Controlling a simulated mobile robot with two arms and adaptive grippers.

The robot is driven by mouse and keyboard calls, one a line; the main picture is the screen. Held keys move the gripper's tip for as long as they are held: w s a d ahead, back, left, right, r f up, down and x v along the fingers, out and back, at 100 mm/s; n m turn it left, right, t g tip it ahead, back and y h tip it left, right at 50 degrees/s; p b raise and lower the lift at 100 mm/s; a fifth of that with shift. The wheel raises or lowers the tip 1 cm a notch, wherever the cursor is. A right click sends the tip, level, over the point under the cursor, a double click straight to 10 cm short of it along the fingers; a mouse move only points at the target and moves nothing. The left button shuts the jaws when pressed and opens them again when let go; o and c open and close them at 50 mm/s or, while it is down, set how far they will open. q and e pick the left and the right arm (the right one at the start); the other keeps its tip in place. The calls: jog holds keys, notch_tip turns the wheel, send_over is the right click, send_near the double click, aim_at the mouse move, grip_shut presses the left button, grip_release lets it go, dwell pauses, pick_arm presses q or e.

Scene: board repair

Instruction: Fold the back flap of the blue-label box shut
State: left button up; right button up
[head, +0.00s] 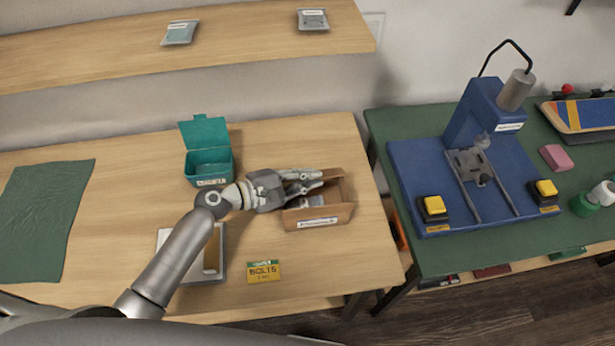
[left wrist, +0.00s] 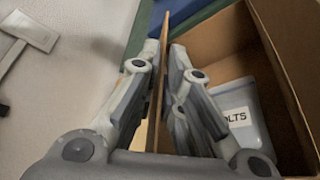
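An open brown cardboard box (head: 318,215) stands on the wooden table right of centre, with a pale label on its front; I cannot make out blue on it. A grey packet or container (left wrist: 240,112) with a label ending in "OLTS" lies inside. The back flap (left wrist: 157,95) stands up, seen edge-on between my left gripper's fingers in the left wrist view. My left gripper (head: 312,181) reaches in from the left over the box's back side, its fingertips close against both faces of the flap. The arm partly hides the box's left side. My right gripper is not in view.
A teal box (head: 208,168) with its lid up stands behind left. A pale tray (head: 172,262), a bolts card (head: 264,271) and a green cloth (head: 45,215) lie on the table (head: 330,270). A shelf (head: 250,30) hangs behind; a blue press (head: 475,120) stands on the right-hand table.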

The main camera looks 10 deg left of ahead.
pick_arm(q)
jog(key=shift+o, duration=1)
jog(key=v, duration=1.2)
